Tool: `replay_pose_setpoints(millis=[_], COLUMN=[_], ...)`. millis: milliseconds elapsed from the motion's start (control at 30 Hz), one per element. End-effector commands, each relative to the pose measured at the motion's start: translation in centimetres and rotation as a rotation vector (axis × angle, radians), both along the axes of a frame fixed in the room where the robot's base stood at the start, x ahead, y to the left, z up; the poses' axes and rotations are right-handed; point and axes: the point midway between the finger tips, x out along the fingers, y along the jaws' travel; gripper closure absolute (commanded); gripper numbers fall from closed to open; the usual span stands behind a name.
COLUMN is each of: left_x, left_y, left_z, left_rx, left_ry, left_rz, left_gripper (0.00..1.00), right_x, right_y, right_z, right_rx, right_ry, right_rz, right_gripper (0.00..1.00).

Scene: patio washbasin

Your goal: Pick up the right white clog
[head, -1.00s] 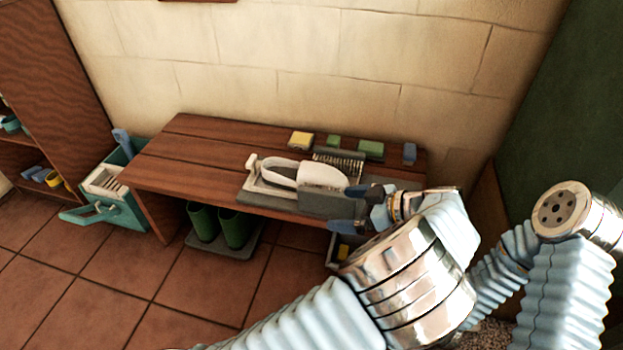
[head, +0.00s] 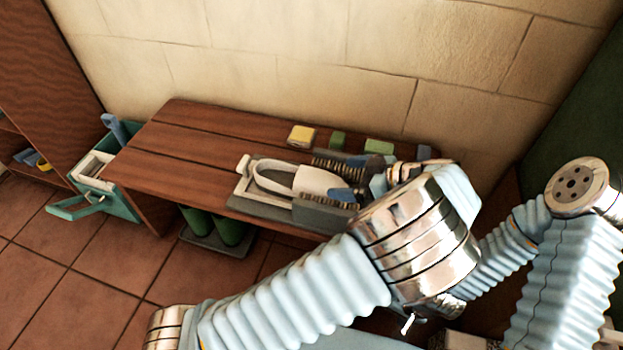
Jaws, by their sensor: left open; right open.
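A white clog (head: 318,180) with a looped heel strap lies on a grey and cream stand on the bench, its closed toe to the right. I cannot make out a second clog clearly. My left gripper (head: 361,181) is open at the right end of the clog, with one dark blue fingertip near the toe and the other farther back. Whether it touches the clog is not clear. The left wrist hides what lies behind it. My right arm shows at the right, but its gripper is hidden behind the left arm.
Green boots (head: 231,228) stand underneath. A teal caddy (head: 118,203) is left of the bench. The bench's left end is clear.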

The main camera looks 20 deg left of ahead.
Motion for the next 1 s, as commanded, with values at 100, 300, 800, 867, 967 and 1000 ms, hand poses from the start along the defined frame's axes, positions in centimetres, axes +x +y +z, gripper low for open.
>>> replay_pose_setpoints(millis=[100,300,800,867,967,1000], left_x=[0.5,1.1,2.3,2.3,2.3,2.3], left_y=[2.4,4.9,9.9,9.9,9.9,9.9], left_z=[-1.2,-2.6,-5.5,-5.5,-5.5,-5.5], left_rx=[0.001,0.001,0.0,-0.001,-0.001,-0.001], left_ry=[0.003,0.002,0.002,0.001,0.0,0.001], left_rz=[0.004,0.002,0.001,0.001,0.0,0.001], left_gripper=[0.0,0.0,0.0,0.0,0.0,0.0], right_x=[-0.1,-0.1,-0.1,-0.1,-0.1,-0.1], right_y=[0.1,0.2,0.3,0.3,0.3,0.3], right_z=[0.3,0.4,0.9,0.9,0.9,0.9], right_rx=[0.001,0.002,0.004,0.004,0.004,0.004], right_ry=[0.001,0.002,0.002,0.002,0.002,0.002], right_rz=[0.002,0.003,0.005,0.005,0.005,0.005], right_gripper=[0.0,0.0,0.0,0.0,0.0,0.0])
